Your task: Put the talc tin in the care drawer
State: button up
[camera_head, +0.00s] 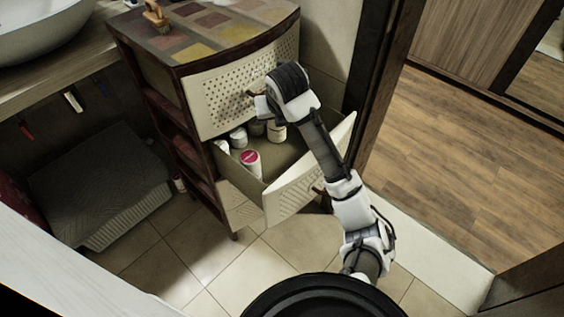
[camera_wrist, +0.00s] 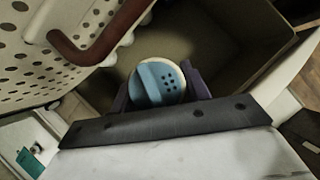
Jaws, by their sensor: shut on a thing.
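The talc tin (camera_wrist: 157,82) shows its round blue and white lid with small dark holes in the wrist view. My gripper (camera_wrist: 160,92) is shut on it, one dark finger on either side. The tin's body is hidden below its lid. The open drawer (camera_head: 312,184), cream and lowest of those clearly seen open, lies under my gripper; its bare inside (camera_wrist: 225,35) shows behind the tin. In the head view my wrist covers most of the gripper. I cannot tell whether the tin touches the drawer floor.
A red-topped white container (camera_head: 251,161) and several pale containers stand in the drawer's left and back part. The perforated upper drawer front (camera_head: 225,100) is close beside my gripper; its brown handle (camera_wrist: 85,50) shows nearby.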

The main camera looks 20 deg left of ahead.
notch_tip(320, 180, down, 13)
jog(key=shift+f, duration=0.15)
jog(key=w, duration=0.3)
jog(key=shift+w+d+f+p, duration=0.25)
jog(key=shift+w+d+p, duration=0.05)
jog(key=w, duration=0.3)
jog(key=w+p, duration=0.1)
jog(key=shift+w+d+f, duration=0.2)
jog(key=shift+d, duration=0.1)
jog(key=shift+f, duration=0.45)
jog(key=shift+f, duration=0.1)
jog(key=o, duration=1.1)
jog(key=v, duration=1.2)
jog(key=shift+b, duration=0.3)
